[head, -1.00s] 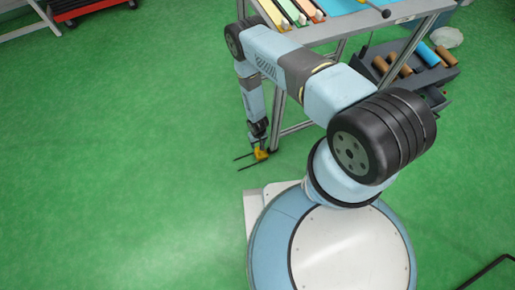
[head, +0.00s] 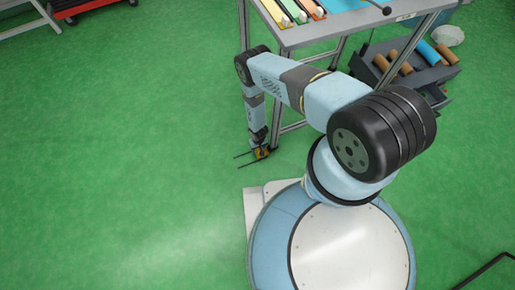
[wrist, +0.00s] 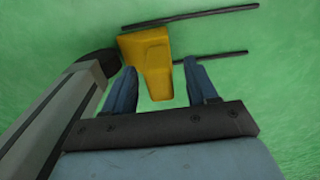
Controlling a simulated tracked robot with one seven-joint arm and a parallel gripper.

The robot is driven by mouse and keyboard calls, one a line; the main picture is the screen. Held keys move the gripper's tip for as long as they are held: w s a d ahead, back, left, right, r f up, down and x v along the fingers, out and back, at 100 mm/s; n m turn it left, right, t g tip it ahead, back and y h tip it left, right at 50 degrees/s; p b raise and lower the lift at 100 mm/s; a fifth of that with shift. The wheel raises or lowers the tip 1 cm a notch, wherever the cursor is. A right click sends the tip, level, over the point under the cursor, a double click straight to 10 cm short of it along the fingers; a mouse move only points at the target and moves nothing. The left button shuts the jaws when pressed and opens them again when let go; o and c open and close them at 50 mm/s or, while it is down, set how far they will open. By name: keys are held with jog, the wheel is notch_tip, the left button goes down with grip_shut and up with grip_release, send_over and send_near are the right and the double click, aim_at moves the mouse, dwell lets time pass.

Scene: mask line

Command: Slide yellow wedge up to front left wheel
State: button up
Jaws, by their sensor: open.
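The yellow wedge (wrist: 155,62) lies on the green floor. In the head view, the wedge (head: 262,154) shows small beside the foot of the near table leg. My gripper (wrist: 160,68) is open, with one blue finger on each side of the wedge's narrow part; I cannot tell whether they touch it. In the head view, my gripper (head: 259,145) points down at the wedge. The dark wheel (wrist: 97,64) under the grey leg (wrist: 58,112) is close to the left of the wedge; whether they touch is unclear.
Two thin black strips (wrist: 190,15) lie on the floor by the wedge. The grey table (head: 330,28) stands behind, with coloured strips on top and a dark bin (head: 410,75) of rolls on its right. The green floor (head: 120,160) to the left is clear.

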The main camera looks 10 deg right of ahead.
jog(key=shift+c, duration=0.2)
grip_shut()
dwell(0.3)
jog(key=shift+a, duration=0.1)
jog(key=shift+s+a, duration=0.1)
jog(key=shift+a, duration=0.25)
jog(key=shift+w+d, duration=0.25)
jog(key=shift+d, duration=0.75)
dwell(1.0)
jog(key=shift+o, duration=0.6)
grip_release()
